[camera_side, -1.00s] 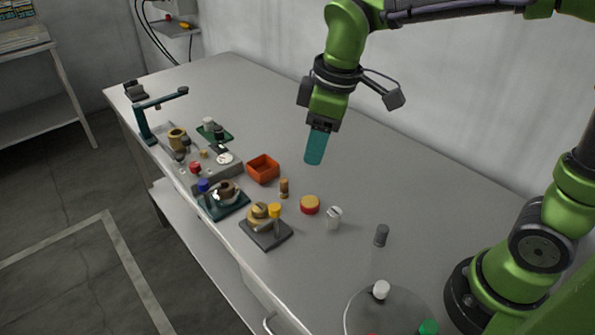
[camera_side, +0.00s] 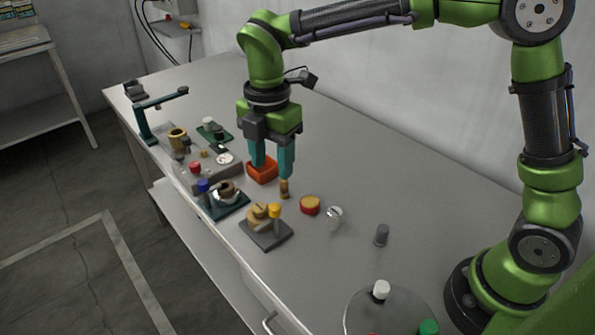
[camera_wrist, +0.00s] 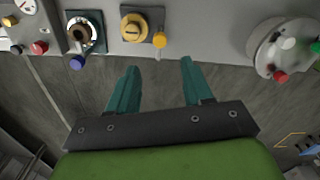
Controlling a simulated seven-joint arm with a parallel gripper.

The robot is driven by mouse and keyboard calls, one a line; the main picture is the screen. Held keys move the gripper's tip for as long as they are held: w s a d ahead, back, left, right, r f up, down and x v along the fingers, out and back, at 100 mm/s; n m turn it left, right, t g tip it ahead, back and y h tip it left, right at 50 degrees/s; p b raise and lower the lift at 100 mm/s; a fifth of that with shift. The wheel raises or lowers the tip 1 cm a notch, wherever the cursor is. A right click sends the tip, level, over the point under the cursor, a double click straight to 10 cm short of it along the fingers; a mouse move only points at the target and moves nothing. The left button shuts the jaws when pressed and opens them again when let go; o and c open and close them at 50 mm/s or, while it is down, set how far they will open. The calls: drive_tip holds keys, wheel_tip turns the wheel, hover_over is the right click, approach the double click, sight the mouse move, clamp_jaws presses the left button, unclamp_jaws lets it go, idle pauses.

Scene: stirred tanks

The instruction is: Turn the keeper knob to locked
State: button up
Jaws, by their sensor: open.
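No label marks the keeper knob, so I cannot tell for certain which part it is. Two small fixtures stand near the front edge. One has a brass-coloured round body with a yellow knob (camera_side: 274,211) on a dark square plate (camera_side: 268,238); the yellow knob also shows in the wrist view (camera_wrist: 160,40). The other has a metal ring body and a blue knob (camera_side: 203,185) on a dark teal plate (camera_side: 232,208); that knob shows at upper left in the wrist view (camera_wrist: 77,62). My gripper (camera_side: 271,174) is open and empty, teal fingers pointing down, behind both fixtures in the side view.
An orange tray (camera_side: 262,171) is partly hidden behind my fingers. A small brown cylinder (camera_side: 284,190), a red-and-yellow round piece (camera_side: 310,205) and a grey cylinder (camera_side: 381,235) stand nearby. A round disc with coloured knobs (camera_side: 385,312) is at front right.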

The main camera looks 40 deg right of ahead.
sight(275, 206)
wheel_tip(275, 206, down, 10)
drive_tip(key=shift+f, duration=0.25)
clamp_jaws()
idle(0.3)
